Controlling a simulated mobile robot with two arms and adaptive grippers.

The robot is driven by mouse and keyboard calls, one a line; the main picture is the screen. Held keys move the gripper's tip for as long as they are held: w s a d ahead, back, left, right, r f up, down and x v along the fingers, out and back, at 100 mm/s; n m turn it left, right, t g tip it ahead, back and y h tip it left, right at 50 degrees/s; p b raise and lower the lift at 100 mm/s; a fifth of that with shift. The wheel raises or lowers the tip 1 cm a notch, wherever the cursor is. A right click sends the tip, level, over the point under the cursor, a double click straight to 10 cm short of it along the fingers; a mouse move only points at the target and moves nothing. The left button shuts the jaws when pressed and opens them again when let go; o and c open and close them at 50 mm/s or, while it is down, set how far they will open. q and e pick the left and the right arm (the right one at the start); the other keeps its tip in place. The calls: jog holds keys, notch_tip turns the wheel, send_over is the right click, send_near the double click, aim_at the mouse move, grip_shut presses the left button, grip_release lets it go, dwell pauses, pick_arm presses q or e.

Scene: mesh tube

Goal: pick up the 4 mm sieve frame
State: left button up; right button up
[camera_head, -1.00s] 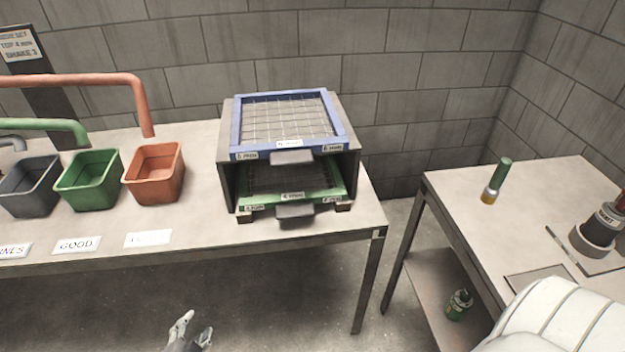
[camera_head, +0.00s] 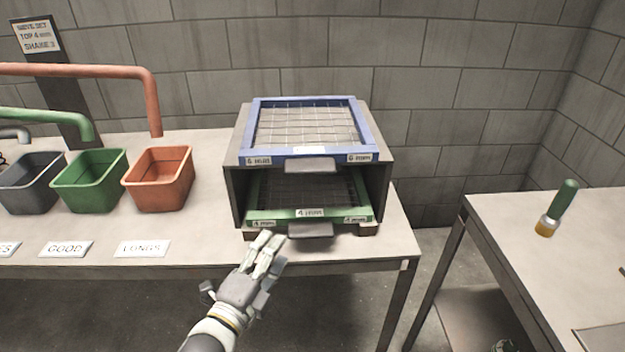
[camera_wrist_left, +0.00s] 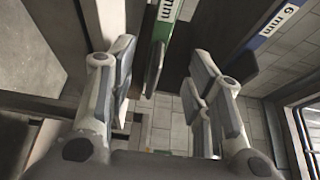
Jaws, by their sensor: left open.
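The green 4 mm sieve frame (camera_head: 266,217) lies in the lower slot of a dark open-fronted rack, with a grey handle tab (camera_head: 310,230) at its front. The blue 6 mm sieve frame (camera_head: 245,153) lies on top of the rack. My left gripper (camera_head: 265,252) is open and empty, in front of and just below the green frame's front edge, left of the tab. In the left wrist view, the green frame (camera_wrist_left: 161,40) shows between and beyond the spread fingers (camera_wrist_left: 160,85). The blue frame (camera_wrist_left: 280,20) shows at upper right. My right gripper is out of view.
The rack (camera_head: 235,195) stands on a table (camera_head: 205,225). Grey (camera_head: 30,185), green (camera_head: 88,182) and orange (camera_head: 158,180) bins stand at left under pipes, with labels before them. A second table (camera_head: 510,225) at right holds a green-handled tool (camera_head: 556,208). A gap separates the tables.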

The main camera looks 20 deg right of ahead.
aim_at(292, 221)
pick_arm(q)
jog(key=b+x, duration=0.1)
jog(key=x, duration=0.5)
jog(key=shift+w+d, duration=0.15)
jog(key=shift+d, duration=0.05)
jog(key=shift+b+x, duration=0.5)
jog(key=shift+x, duration=2.35)
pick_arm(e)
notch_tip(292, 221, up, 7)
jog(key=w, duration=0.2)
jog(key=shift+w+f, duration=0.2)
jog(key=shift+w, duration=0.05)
pick_arm(q)
jog(key=shift+c, duration=0.2)
jog(key=shift+f, duration=0.1)
grip_shut()
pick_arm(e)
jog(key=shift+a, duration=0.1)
